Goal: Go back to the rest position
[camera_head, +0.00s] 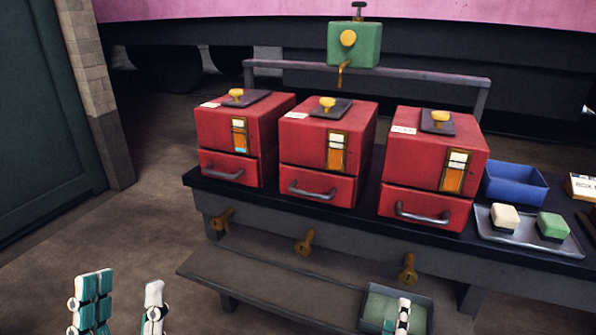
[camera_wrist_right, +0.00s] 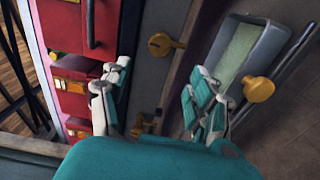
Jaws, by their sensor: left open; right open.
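My left gripper (camera_head: 122,302) is at the lower left of the head view, with its two teal-and-white fingers apart and nothing between them. It is in front of the bench, over the floor, touching nothing that I can see. My right gripper (camera_head: 402,316) shows only in part at the bottom of the head view, in front of a green-lined tray. In the right wrist view its fingers (camera_wrist_right: 158,82) are spread with nothing held between them. Most of the right arm is out of the head view.
Three red boxes (camera_head: 238,137) with drawers stand on a dark bench. Brass taps (camera_head: 305,242) stick out below its front edge, above a lower shelf (camera_head: 265,270) carrying the green-lined tray (camera_head: 425,300). A blue bin (camera_head: 515,187) and a metal tray (camera_head: 500,237) with two blocks are at right.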

